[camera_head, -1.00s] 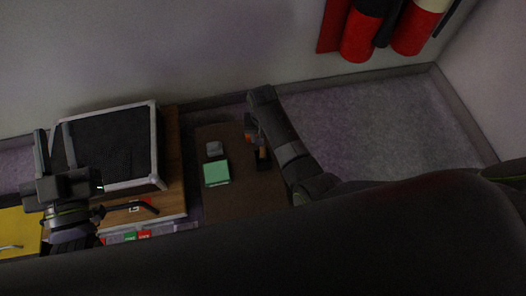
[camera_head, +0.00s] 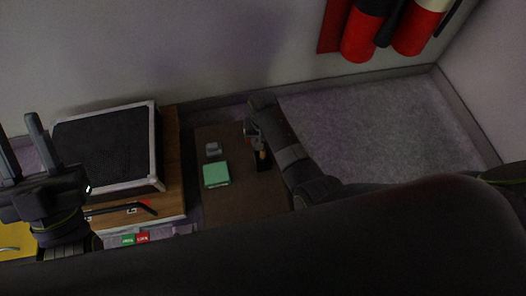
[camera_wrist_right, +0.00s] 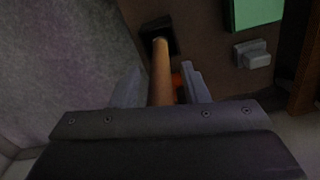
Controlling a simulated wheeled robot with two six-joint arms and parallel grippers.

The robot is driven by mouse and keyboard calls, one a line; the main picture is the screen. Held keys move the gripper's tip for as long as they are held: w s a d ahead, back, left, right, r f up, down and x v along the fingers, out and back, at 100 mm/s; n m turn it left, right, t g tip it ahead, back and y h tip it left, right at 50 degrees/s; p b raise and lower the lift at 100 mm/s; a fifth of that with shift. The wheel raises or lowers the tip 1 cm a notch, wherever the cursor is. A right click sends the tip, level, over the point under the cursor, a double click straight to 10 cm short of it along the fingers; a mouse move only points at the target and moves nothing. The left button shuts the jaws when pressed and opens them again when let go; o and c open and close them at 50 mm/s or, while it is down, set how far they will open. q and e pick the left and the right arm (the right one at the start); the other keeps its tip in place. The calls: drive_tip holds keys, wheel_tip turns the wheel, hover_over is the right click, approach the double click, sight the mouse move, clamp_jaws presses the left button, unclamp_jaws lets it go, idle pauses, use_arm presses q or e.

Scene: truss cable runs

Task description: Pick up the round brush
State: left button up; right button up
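The round brush shows as a wooden handle (camera_wrist_right: 161,75) in the right wrist view, its far end at a dark square block (camera_wrist_right: 157,35); its bristles cannot be made out. In the head view the handle (camera_head: 262,155) is small and partly hidden by my right arm. My right gripper (camera_wrist_right: 157,85) is open, with one finger on each side of the handle and a gap visible on both sides. My left gripper (camera_head: 24,140) is open and empty at the left edge of the head view, fingers pointing up the picture.
The brown table (camera_head: 235,205) also holds a green box (camera_head: 216,174) and a small grey object (camera_head: 213,149). Left of it, a black framed case (camera_head: 108,150) sits on a wooden surface beside a dark bent tool (camera_head: 135,207). Something red (camera_wrist_right: 177,82) shows behind the handle.

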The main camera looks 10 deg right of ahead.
clamp_jaws()
